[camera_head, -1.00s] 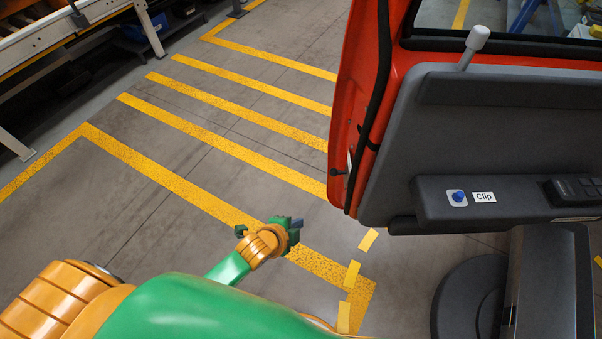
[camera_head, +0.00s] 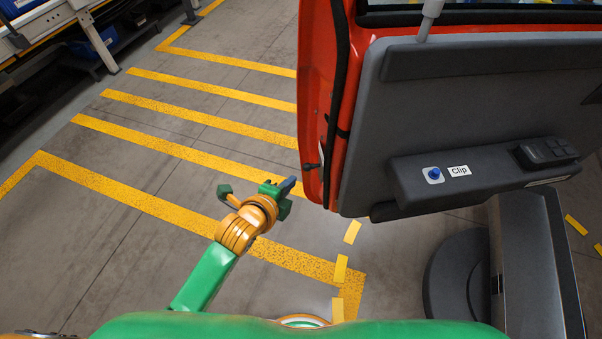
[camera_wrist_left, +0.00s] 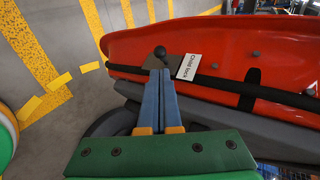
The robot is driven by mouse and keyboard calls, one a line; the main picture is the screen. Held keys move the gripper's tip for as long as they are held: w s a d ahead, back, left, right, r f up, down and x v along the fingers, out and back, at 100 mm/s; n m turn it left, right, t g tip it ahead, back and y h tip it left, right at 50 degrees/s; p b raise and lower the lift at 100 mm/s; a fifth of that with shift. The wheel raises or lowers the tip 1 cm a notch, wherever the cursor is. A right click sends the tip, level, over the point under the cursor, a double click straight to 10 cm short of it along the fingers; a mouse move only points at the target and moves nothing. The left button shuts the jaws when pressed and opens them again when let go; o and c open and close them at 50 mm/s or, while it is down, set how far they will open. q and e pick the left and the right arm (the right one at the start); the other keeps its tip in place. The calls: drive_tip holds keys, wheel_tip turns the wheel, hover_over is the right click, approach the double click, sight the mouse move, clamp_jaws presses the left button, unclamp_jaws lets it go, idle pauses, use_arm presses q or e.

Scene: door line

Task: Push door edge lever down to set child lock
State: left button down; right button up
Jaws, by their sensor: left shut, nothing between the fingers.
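The red door (camera_head: 315,90) stands on its black pedestal, its edge facing my left arm. A small black lever (camera_head: 311,166) sticks out low on that edge. In the left wrist view the lever (camera_wrist_left: 160,52) has a round black knob beside a white "Child lock" label (camera_wrist_left: 189,66). My left gripper (camera_head: 289,185) is shut and empty, its blue fingers pointing at the door edge. In the left wrist view its fingertips (camera_wrist_left: 158,72) appear just below the knob; I cannot tell whether they touch. My right gripper is not in view.
The door's grey inner panel (camera_head: 450,95) carries an armrest with a blue button (camera_head: 434,174) and a "Clip" label (camera_head: 459,170). A black round pedestal base (camera_head: 455,275) stands below. The yellow-striped floor (camera_head: 130,210) left of the door is clear.

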sight(305, 168)
use_arm(q)
drive_tip(key=b+x, duration=0.2)
drive_tip(key=x, duration=0.6)
drive_tip(key=shift+w+f, duration=0.1)
drive_tip(key=shift+w, duration=0.1)
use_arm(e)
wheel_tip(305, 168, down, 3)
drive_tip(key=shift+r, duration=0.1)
